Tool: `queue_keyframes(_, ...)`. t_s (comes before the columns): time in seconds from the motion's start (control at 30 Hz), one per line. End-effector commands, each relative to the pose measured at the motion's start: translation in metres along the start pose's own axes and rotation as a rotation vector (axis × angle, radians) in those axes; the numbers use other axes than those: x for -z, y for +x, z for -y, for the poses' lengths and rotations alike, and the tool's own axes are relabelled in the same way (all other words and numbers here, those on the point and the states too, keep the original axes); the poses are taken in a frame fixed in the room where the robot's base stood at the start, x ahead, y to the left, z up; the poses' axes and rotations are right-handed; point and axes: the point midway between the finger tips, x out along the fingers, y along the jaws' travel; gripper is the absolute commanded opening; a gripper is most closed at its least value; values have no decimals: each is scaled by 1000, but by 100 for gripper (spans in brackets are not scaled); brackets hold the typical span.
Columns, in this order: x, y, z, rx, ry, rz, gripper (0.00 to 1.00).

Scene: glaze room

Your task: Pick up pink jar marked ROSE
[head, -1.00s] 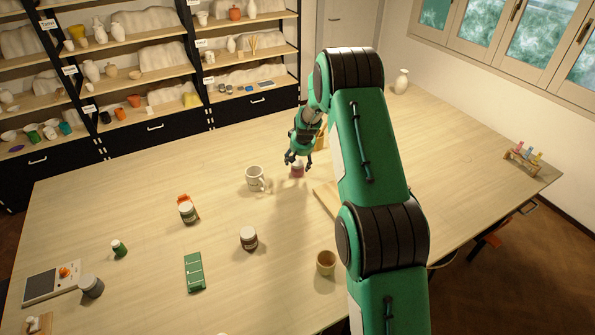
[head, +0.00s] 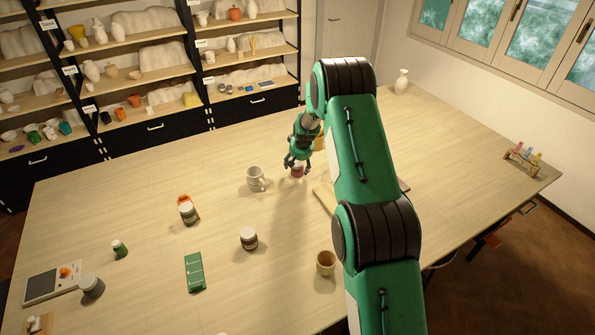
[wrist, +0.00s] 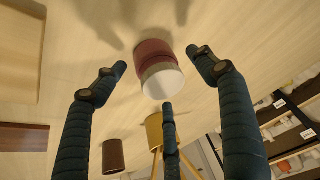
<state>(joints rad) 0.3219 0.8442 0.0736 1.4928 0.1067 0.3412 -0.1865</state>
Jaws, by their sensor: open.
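The pink jar (head: 297,172) stands on the table right of the white mug, just under my gripper (head: 297,161). In the wrist view the jar (wrist: 154,52) shows a dark pink body and a pale round end facing the camera. My gripper (wrist: 160,75) is open there, with one finger to the left, one to the right and one below the jar. The fingers look apart from it. No lettering on the jar can be read.
The white mug (head: 255,179) stands close left of the jar. A wooden board (head: 324,197) lies to the right, partly behind my arm. A yellow object (wrist: 155,131) and a brown one (wrist: 113,156) are near the fingers.

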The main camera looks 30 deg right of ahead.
Motion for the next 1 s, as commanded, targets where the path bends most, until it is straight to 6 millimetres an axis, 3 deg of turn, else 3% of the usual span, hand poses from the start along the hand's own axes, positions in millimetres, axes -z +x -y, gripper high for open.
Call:
queue_keyframes(0.23,-1,19,0,0,0,1,71)
queue_keyframes(0.87,0,22,0,0,0,0,71)
queue_keyframes(1.0,0,22,0,0,0,0,47)
